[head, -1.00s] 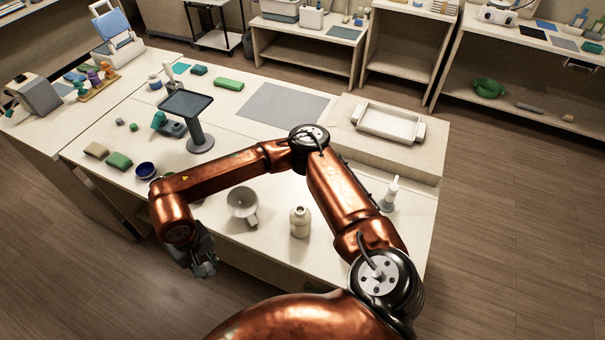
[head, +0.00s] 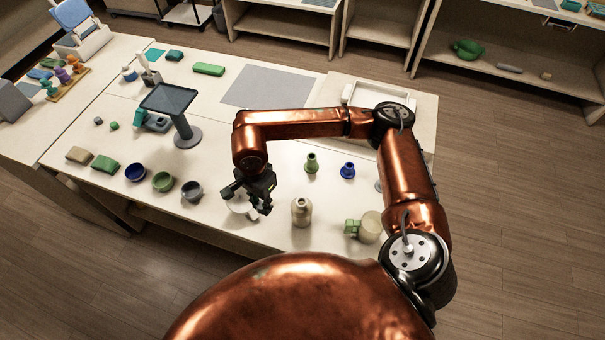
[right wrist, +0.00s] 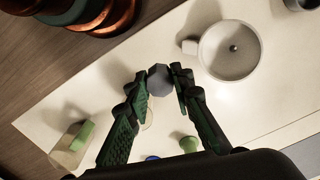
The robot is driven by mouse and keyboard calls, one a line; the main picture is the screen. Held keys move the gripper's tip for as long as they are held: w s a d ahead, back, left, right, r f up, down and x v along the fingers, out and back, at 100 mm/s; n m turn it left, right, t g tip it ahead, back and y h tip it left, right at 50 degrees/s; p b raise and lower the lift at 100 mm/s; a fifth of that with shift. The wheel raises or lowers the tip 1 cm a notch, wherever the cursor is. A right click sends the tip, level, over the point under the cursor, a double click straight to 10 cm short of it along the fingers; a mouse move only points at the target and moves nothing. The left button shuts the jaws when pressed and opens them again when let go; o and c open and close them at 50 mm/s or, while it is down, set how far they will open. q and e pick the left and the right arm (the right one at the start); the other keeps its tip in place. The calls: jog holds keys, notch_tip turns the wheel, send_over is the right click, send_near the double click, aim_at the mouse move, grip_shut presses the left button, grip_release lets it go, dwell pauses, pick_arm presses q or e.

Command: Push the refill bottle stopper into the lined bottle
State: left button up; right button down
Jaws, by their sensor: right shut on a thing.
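The lined bottle (head: 301,211) is cream coloured and stands upright near the table's front edge. My right gripper (head: 264,205) is above the table, left of the bottle and partly in front of a white mug (head: 236,205). In the right wrist view, my right gripper (right wrist: 159,82) is shut on a small grey faceted piece, which looks like the stopper (right wrist: 159,79). The stopper is hard to make out in the head view. A pale rounded outline behind it in the wrist view may be the bottle, mostly hidden. My left gripper is not in view.
The mug (right wrist: 230,50) is close to the gripper. A green bottle-shaped piece (head: 311,164) and a blue one (head: 348,170) stand behind the bottle. A cream cup (head: 370,227) with a green block (head: 351,228) is to its right. Small bowls (head: 163,182) stand left.

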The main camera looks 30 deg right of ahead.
pick_arm(q)
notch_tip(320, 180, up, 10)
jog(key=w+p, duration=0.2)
jog(key=p, duration=0.7)
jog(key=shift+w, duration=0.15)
pick_arm(e)
jog(key=s+d+r+m, duration=0.1)
jog(key=d+r+m, duration=0.3)
jog(key=m, duration=0.9)
jog(key=s+d+r+m, duration=0.2)
jog(key=d+r+m, duration=0.2)
jog(key=m, duration=0.9)
jog(key=d, duration=0.3)
jog(key=shift+d, duration=0.35)
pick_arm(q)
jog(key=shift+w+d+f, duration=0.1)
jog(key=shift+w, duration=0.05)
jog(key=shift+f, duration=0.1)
pick_arm(e)
notch_tip(320, 180, down, 6)
jog(key=b, duration=0.7)
jog(key=shift+f, duration=0.2)
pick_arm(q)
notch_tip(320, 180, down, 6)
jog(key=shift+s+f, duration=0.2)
pick_arm(e)
jog(key=shift+r, duration=0.15)
jog(key=shift+s, duration=0.1)
